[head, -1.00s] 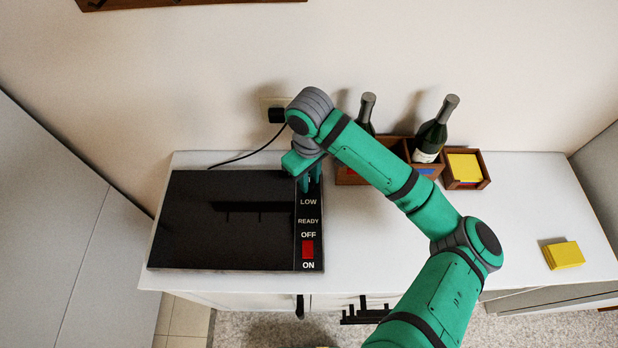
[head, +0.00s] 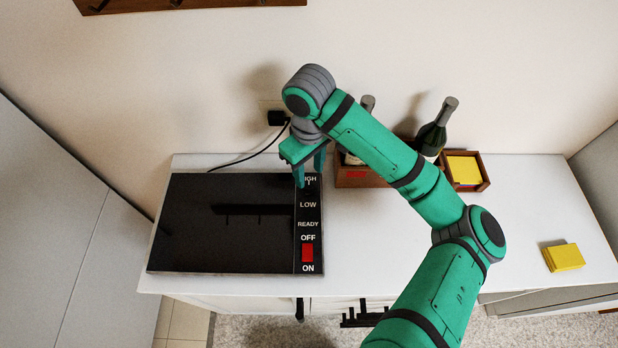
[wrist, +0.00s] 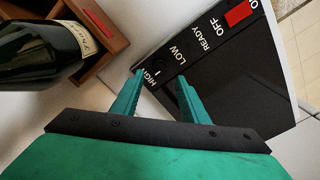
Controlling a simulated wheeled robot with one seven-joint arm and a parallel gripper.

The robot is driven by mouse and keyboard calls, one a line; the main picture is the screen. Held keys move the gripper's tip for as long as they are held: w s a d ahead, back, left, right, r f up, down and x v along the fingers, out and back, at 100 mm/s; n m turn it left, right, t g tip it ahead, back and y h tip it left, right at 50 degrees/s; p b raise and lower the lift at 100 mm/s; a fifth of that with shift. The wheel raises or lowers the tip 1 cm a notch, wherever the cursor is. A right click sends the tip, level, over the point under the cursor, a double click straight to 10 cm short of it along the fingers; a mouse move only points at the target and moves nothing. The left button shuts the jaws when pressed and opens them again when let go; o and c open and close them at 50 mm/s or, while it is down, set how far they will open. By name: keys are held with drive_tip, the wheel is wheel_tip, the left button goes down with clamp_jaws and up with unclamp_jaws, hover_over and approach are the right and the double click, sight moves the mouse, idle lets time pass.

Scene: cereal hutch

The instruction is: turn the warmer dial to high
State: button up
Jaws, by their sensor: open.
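The warmer (head: 225,225) is a flat black slab on the white counter, with a labelled control strip on its right side. Its dark dial (wrist: 160,65) is hard to make out against the black strip. A short white mark shows there, beside the word HIGH, in the wrist view. In the head view my gripper (head: 309,178) is at the back end of the strip and partly covers HIGH. In the wrist view my gripper (wrist: 161,76) is open and empty, its fingertips apart on either side of the mark.
A red switch (head: 307,252) sits between OFF and ON. A wooden box (head: 355,178) with bottles (head: 434,130) stands close to the right. A small box of yellow notes (head: 463,170) and a yellow pad (head: 563,257) lie farther right. A black cord runs to a wall socket.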

sight(309, 185)
drive_tip(key=shift+r, duration=2.6)
